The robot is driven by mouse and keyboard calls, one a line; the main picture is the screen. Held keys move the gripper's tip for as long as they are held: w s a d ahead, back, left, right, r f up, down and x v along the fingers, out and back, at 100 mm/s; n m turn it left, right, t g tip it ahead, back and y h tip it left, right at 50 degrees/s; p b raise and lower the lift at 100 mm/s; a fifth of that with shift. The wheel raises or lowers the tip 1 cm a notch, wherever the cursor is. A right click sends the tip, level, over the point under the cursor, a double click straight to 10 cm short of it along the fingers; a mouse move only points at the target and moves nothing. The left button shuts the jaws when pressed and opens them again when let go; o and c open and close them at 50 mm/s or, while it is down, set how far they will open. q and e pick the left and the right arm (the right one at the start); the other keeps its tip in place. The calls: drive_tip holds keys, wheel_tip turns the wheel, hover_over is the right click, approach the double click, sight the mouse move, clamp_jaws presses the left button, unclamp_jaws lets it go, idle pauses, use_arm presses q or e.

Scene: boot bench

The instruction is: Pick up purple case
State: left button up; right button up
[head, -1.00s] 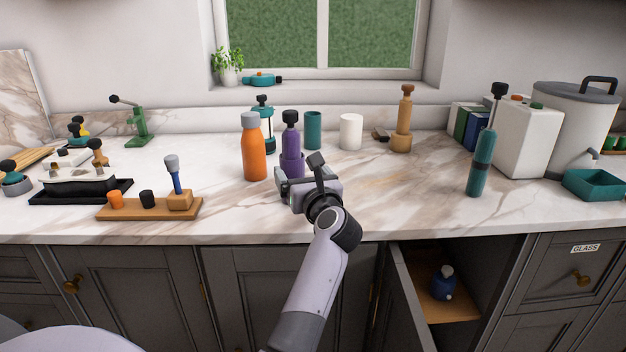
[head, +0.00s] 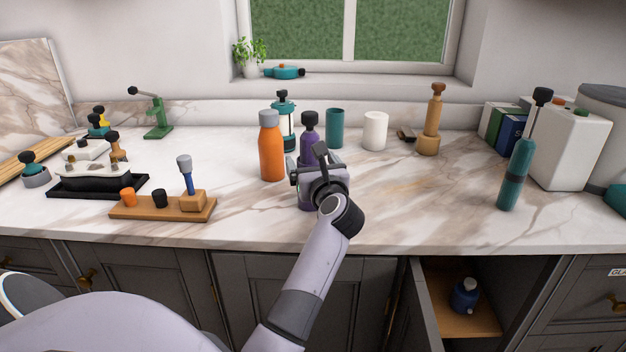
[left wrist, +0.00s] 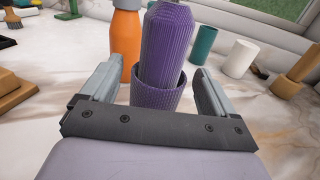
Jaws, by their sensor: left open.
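The purple case (left wrist: 155,98) is a ribbed, open-topped cup standing on the marble counter. A taller purple ribbed piece (left wrist: 166,45) stands in it. In the head view that piece (head: 309,134) has a black top, and my gripper hides most of the case. My left gripper (head: 318,178) is open at the case, in front of it as the head sees it. In the left wrist view its two fingers (left wrist: 156,80) lie to either side of the case, with a gap on the right; contact on the left is unclear. My right gripper is not in view.
An orange bottle (head: 271,150) stands close to the left of the case. A teal-framed press (head: 284,112), a teal cup (head: 335,128) and a white cup (head: 375,131) stand behind. A wooden stand (head: 152,210) is at left. The counter to the right is clear up to a teal pump (head: 517,172).

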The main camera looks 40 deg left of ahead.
use_arm(q)
drive_tip(key=shift+s+d, duration=0.1)
drive_tip(key=c, duration=0.4)
drive_tip(key=shift+r, duration=0.1)
drive_tip(key=c, duration=1)
